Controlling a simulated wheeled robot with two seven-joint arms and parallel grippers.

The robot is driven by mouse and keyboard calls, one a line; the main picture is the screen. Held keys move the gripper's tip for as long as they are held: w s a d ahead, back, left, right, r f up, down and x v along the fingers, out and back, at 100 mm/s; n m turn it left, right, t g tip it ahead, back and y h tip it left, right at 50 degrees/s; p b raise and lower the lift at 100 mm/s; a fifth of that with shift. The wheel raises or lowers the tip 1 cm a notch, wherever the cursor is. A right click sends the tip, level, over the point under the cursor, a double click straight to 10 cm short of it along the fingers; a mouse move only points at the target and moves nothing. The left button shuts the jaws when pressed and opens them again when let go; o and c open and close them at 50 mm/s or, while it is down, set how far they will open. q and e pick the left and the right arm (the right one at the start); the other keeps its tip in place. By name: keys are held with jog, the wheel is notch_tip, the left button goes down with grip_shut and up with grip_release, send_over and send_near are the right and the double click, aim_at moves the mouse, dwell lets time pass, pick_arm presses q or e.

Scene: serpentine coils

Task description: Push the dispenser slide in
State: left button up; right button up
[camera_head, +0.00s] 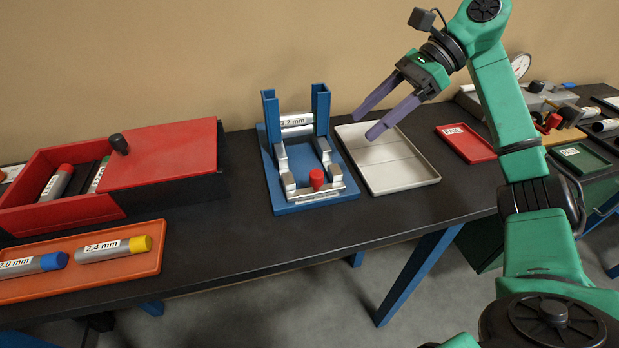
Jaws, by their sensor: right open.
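The dispenser (268,168) stands on the table, with a blue base and two blue upright posts at its back. A cylinder labelled 3.2 mm (296,120) lies between the posts. The grey slide (313,190) with a red knob (317,178) is at the front of the dispenser. My right gripper (364,126) is open and empty, above the white tray, to the right of the dispenser and apart from it. My left gripper is not in view.
The white tray (405,181) is empty. A red box (160,155) with a black knob and cylinders stands left. An orange tray (150,262) holds two labelled cylinders. Red (466,144) and green (580,158) trays lie right. The table's front middle is clear.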

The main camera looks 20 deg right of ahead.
aim_at(317, 173)
jog(key=x, duration=0.4)
jog(key=p+x, duration=0.1)
jog(key=x, duration=0.4)
jog(key=s+x, duration=0.1)
jog(key=x, duration=0.4)
jog(key=shift+f, duration=0.15)
grip_shut()
dwell(0.7)
